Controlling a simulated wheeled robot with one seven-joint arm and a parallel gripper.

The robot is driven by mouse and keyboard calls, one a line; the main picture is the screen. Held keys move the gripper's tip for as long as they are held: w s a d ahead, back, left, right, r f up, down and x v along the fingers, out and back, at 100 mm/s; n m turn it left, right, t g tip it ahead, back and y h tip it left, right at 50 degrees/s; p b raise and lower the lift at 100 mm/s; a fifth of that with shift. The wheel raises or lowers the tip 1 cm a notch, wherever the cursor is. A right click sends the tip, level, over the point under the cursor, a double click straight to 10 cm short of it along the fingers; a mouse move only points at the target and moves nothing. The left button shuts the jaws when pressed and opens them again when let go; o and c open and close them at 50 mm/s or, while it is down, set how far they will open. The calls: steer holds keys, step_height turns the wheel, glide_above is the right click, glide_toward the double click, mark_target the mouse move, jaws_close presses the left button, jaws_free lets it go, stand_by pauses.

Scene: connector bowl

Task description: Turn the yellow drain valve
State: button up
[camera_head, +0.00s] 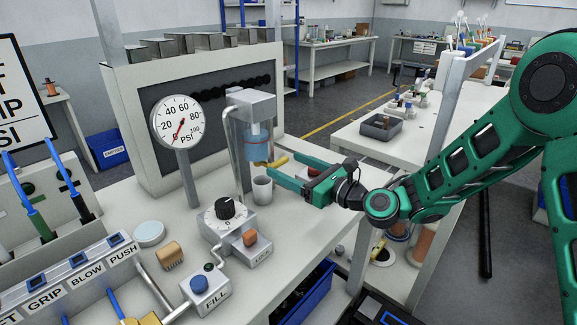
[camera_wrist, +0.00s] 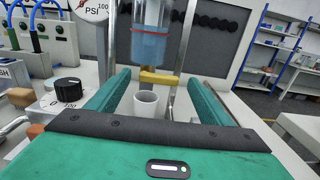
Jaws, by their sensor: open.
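The yellow drain valve (camera_head: 278,160) is a small bar-shaped handle below the blue-filled clear cylinder (camera_head: 259,143). It also shows in the wrist view (camera_wrist: 159,79), lying roughly crosswise under the cylinder (camera_wrist: 152,42). My gripper (camera_head: 277,163) is open, with its green fingers reaching toward the valve. In the wrist view my gripper (camera_wrist: 158,75) has one finger on each side of the valve. I cannot tell whether either finger touches it. A grey-white cup (camera_head: 262,190) stands on the bench below the valve and shows between the fingers in the wrist view (camera_wrist: 146,103).
A PSI gauge (camera_head: 178,121) on a post stands left of the cylinder. A box with a black dial (camera_head: 225,208) and a LOCK box (camera_head: 251,248) sit in front. A metal pipe (camera_head: 238,150) runs beside the cylinder. A blue bin (camera_head: 307,293) is below the bench edge.

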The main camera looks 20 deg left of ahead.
steer(key=shift+x, duration=0.85)
steer(key=shift+c, duration=0.2)
steer(key=shift+d, duration=0.1)
steer(key=c, duration=1)
